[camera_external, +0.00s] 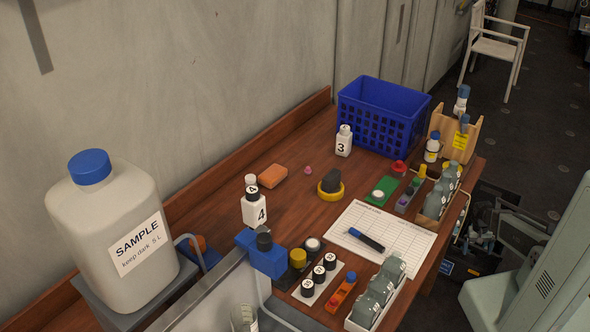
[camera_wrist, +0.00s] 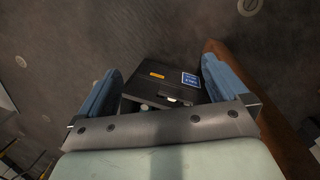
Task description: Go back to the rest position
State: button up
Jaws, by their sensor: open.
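My gripper (camera_wrist: 160,70) shows in the wrist view with its two blue fingers spread apart. Nothing is held between them. It points down toward the dark floor, beside the brown table edge (camera_wrist: 222,58) at the right. A black case (camera_wrist: 150,88) with a blue label and an orange label lies below, seen between the fingers. In the external view I cannot make out my fingers.
The wooden table (camera_external: 300,205) bears a blue basket (camera_external: 372,122), white bottles marked 3 (camera_external: 343,142) and 4 (camera_external: 255,212), a white sheet (camera_external: 405,240) with a marker, and a rack of grey bottles (camera_external: 378,293). A large sample jug (camera_external: 112,235) stands left.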

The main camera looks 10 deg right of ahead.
jog(key=s+a+f+n+g, duration=0.1)
jog(key=s+a+f, duration=0.1)
jog(key=s+a, duration=0.3)
jog(key=s+a+f+n+g, duration=0.1)
jog(key=s+a, duration=0.4)
jog(key=s, duration=0.7)
jog(key=s+a+f+n+g+y, duration=0.1)
jog(key=s+a, duration=0.3)
jog(key=s, duration=0.5)
jog(key=shift+s+a+f+n+g, duration=0.2)
jog(key=shift+a+f+n+g, duration=0.3)
jog(key=shift+f+g, duration=0.4)
jog(key=shift+d, duration=0.1)
